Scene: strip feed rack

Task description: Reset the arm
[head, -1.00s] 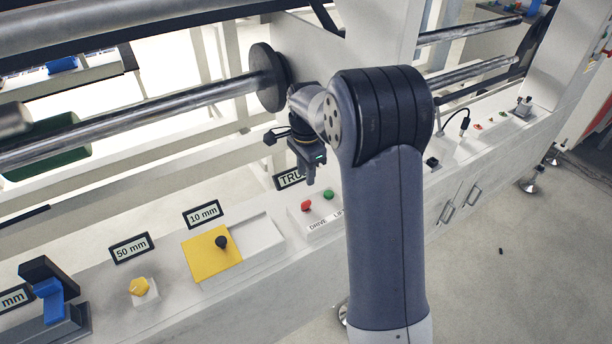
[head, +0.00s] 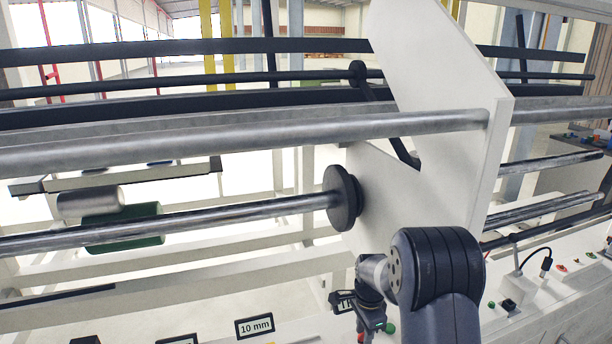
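My arm (head: 440,270) rises at the lower right of the head view, with its dark upper joint in front of the rack's panel. I see nothing clearly held.
Long metal rollers (head: 250,138) cross the rack. A shaft (head: 200,220) carries a dark disc (head: 343,197), left of my arm. A white upright plate (head: 440,80) stands behind the arm. A 10 mm sign (head: 254,326) and a green button (head: 390,328) sit on the ledge.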

